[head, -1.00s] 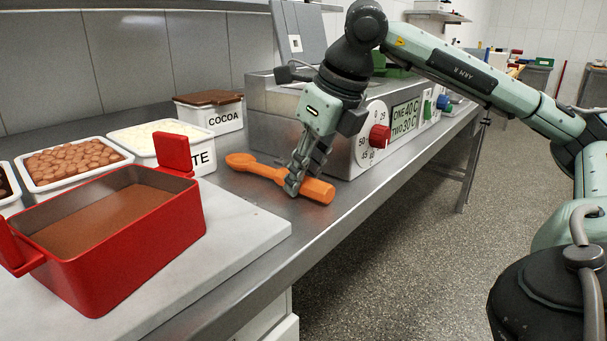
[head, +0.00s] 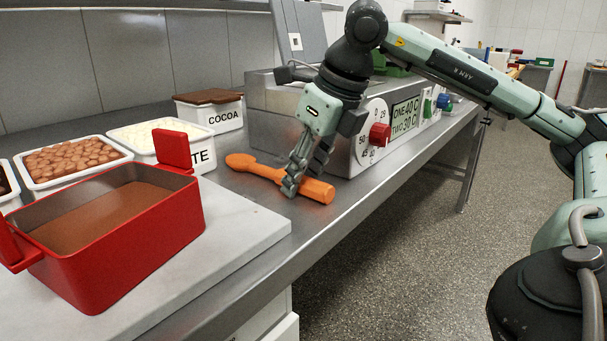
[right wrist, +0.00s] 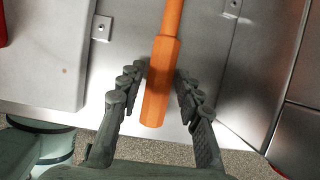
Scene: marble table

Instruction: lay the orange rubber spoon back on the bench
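The orange rubber spoon (head: 262,170) lies flat on the steel bench (head: 256,232), its rounded end to the left and its thick handle to the right. My right gripper (head: 301,186) is low over the handle, pointing down. In the right wrist view its fingers (right wrist: 160,72) are spread, one on each side of the orange handle (right wrist: 160,80). Narrow gaps show beside the handle, though contact right at the fingertips is hard to judge. My left gripper is out of view.
A red pan (head: 145,245) stands on a pale board (head: 245,228) at the left. White tubs, one a COCOA tub (head: 225,120), line the back. A steel machine with a red knob (head: 380,135) stands just behind the gripper. The bench's front edge is close to the handle end.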

